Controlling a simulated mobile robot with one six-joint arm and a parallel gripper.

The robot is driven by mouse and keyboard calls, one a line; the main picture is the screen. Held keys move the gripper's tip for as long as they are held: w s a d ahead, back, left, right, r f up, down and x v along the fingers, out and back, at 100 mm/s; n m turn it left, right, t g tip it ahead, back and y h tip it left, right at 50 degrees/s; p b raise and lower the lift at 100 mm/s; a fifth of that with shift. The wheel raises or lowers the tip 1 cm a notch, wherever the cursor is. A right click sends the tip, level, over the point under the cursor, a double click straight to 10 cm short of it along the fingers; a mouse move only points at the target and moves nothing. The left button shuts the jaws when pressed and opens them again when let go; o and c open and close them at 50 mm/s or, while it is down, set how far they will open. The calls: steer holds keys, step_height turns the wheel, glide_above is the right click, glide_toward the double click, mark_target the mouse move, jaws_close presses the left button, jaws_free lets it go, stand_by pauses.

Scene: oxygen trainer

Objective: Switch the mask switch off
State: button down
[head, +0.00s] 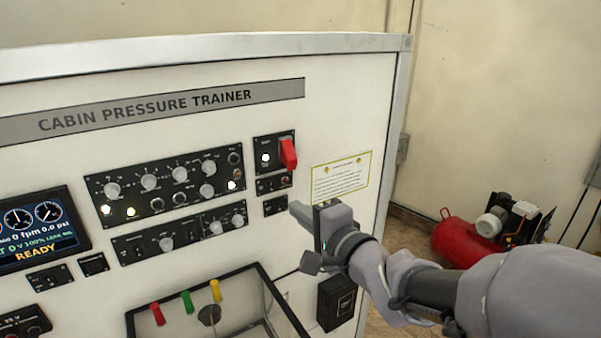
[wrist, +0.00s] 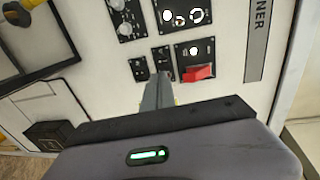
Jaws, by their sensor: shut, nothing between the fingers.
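No label that I can read marks the mask switch, so I cannot tell which control it is. My gripper (head: 296,208) is shut and empty, in front of the white trainer face, just right of the lowest small black panel (head: 275,205). Above that is a small switch panel (head: 273,184), and above it a panel with a lit lamp and a red guarded switch (head: 288,153). In the wrist view, my gripper's fingers (wrist: 160,82) point at the small panels (wrist: 161,60), with the red switch (wrist: 197,73) to the right. Whether the fingertips touch anything is unclear.
Knob panels (head: 165,185) and a display reading READY (head: 40,232) lie to the left. Red, green and yellow levers (head: 187,302) stand out in a recessed box below. A yellow-edged placard (head: 341,177) is on the right. A red compressor (head: 465,240) stands on the floor beyond.

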mark_target(270, 189)
steer(key=p+x, duration=0.1)
steer(key=x, duration=0.9)
